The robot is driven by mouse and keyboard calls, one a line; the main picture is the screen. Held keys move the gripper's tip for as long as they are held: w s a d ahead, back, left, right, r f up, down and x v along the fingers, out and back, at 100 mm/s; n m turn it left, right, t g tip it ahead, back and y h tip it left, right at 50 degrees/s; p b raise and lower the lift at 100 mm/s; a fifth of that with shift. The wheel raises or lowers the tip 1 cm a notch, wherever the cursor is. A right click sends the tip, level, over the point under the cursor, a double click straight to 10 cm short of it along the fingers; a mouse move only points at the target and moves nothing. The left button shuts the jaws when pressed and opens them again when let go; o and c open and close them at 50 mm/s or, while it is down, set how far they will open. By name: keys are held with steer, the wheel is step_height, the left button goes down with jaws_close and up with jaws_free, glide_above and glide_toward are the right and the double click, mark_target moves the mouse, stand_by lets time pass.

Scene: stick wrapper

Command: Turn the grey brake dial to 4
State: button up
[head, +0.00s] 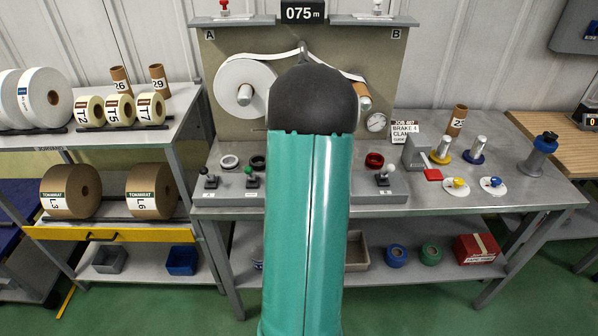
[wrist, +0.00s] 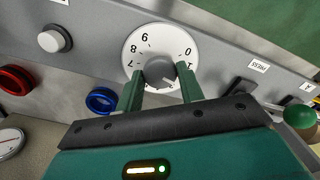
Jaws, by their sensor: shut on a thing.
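In the wrist view, the grey brake dial (wrist: 159,70) sits at the middle of a round white scale plate (wrist: 150,42) on a grey panel. The figures 0 and 1 show at the plate's right, with others at its left. The lower part of the scale is hidden by my gripper, so 4 does not show. My gripper (wrist: 160,82) has one green finger on each side of the dial and is shut on it. A small light mark shows on the dial's lower right; I cannot read its setting. In the head view, my arm hides the dial and gripper.
A green ball knob (wrist: 300,116) stands at the right. In the head view, a card (head: 404,132) reads "BRAKE 4" on the steel bench (head: 500,190).

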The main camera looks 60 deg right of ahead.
steer(key=m, duration=1.2)
stand_by(0.5)
steer(key=o, duration=1)
step_height(320, 180, up, 14)
steer(key=shift+f, duration=0.1)
